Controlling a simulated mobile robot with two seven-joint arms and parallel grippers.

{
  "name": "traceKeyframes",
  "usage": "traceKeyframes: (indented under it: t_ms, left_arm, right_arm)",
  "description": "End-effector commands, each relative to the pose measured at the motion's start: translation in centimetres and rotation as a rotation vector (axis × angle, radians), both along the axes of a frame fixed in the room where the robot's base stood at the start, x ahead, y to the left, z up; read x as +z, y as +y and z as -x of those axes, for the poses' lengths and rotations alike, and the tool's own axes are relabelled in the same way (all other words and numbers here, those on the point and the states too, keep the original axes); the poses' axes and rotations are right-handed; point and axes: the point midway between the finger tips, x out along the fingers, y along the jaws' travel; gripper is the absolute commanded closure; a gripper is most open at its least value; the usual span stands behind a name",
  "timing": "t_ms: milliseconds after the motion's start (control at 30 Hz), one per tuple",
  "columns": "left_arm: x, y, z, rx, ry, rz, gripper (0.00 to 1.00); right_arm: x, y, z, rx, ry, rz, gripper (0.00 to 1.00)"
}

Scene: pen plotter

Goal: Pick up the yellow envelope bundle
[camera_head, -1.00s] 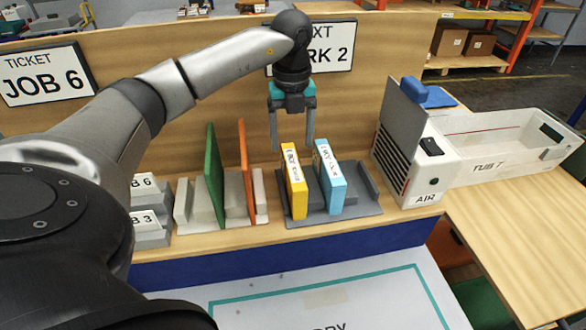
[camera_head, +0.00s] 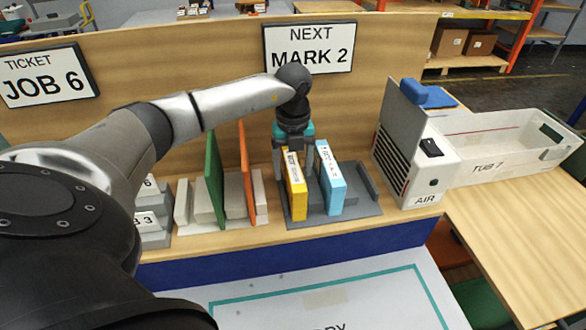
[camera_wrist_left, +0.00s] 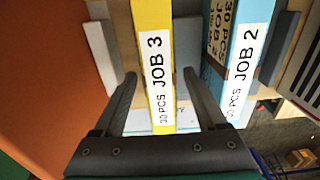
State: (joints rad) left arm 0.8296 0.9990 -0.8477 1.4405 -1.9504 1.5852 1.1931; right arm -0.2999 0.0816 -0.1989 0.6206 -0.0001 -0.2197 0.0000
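The yellow envelope bundle (camera_head: 294,186) stands upright in a grey rack (camera_head: 318,213) on the wooden shelf. In the left wrist view the yellow bundle (camera_wrist_left: 153,70) bears a label reading "30 PCS JOB 3" and lies between my two fingers. My left gripper (camera_head: 293,172) has come down over its top, one finger on each side. The fingers (camera_wrist_left: 158,95) are open, with visible gaps to the bundle. A light blue bundle (camera_head: 331,187) labelled "JOB 2" stands just right of it, close to the right finger. My right gripper is not in view.
A green divider (camera_head: 213,175) and an orange divider (camera_head: 247,170) stand in another rack to the left. A white AIR unit (camera_head: 412,160) and a white tub (camera_head: 500,165) are at the right. A wooden back panel (camera_head: 215,75) rises behind.

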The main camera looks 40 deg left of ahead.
Motion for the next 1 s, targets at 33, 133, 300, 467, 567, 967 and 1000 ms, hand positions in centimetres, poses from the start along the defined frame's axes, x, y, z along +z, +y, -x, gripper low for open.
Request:
traceKeyframes:
  t_ms: [33,133,300,467,567,967,1000]
  left_arm:
    - [0.02,0.0,0.0,0.0,0.0,0.0,0.32]
    - [0.03,0.01,-0.01,0.0,0.0,0.0,0.43]
    - [0.05,0.01,0.0,0.001,0.0,0.0,0.62]
    - [0.06,0.02,-0.01,0.001,0.0,0.0,0.8]
    - [0.07,0.02,0.0,0.001,0.0,0.0,0.91]
    - [0.12,0.03,-0.04,0.001,-0.001,0.0,1.0]
    - [0.12,0.03,-0.04,0.001,-0.001,0.0,1.0]
  right_arm:
    - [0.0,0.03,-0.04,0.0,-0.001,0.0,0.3]
    - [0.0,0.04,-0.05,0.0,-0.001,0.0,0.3]
    - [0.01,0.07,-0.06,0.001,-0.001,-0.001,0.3]
    - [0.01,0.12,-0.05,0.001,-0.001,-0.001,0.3]
    - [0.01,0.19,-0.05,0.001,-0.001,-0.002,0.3]
    - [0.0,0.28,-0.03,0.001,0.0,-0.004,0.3]
    - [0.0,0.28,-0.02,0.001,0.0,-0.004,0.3]
